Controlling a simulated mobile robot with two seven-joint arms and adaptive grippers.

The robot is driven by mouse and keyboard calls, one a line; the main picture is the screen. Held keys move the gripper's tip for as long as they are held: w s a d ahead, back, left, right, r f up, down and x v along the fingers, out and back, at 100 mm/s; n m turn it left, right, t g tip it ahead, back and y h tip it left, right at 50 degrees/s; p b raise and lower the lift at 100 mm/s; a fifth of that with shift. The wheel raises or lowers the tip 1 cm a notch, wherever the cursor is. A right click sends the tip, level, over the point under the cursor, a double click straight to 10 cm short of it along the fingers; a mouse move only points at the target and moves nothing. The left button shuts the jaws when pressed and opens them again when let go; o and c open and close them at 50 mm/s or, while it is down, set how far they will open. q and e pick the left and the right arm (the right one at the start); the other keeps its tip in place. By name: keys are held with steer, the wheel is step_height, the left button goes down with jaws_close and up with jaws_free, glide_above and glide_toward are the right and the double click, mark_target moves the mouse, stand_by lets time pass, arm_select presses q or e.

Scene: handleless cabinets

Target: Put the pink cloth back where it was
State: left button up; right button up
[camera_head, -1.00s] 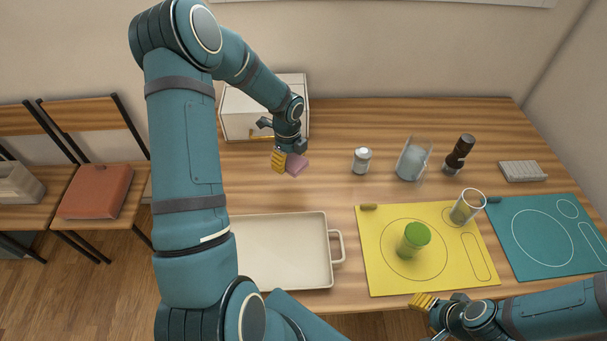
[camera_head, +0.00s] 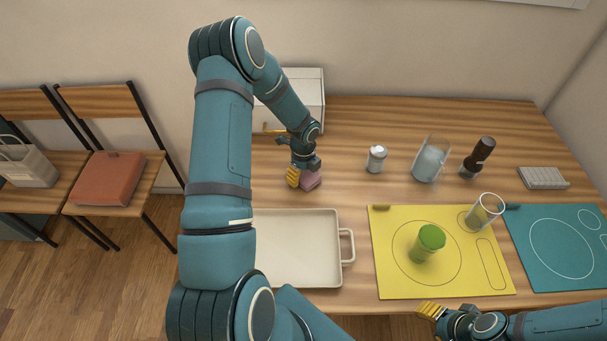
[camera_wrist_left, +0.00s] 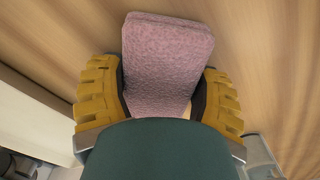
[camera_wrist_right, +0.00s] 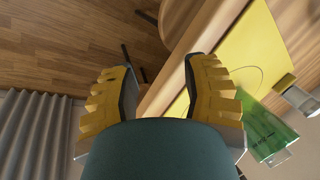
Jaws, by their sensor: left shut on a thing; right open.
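The pink cloth (camera_head: 312,180) is a folded pad near the back left of the table, in front of the white box. My left gripper (camera_head: 303,178) is shut on it. In the left wrist view the cloth (camera_wrist_left: 165,65) sits between the two yellow fingers of the left gripper (camera_wrist_left: 160,100). Whether it touches the table is hard to tell. My right gripper (camera_head: 432,311) is open and empty at the table's front edge. The right wrist view shows its fingers (camera_wrist_right: 160,90) apart with nothing between them.
A white box (camera_head: 303,95) stands behind the left gripper. A cream tray (camera_head: 300,218) lies in front of it.

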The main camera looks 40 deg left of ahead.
mark_target(303, 173)
arm_select(q)
steer(key=shift+f, duration=0.15)
steer(key=o, duration=1.3)
steer(key=shift+c, duration=0.2)
steer(key=shift+r, duration=0.4)
step_height(303, 173, up, 12)
steer(key=p, duration=0.2)
steer(key=shift+f, duration=0.15)
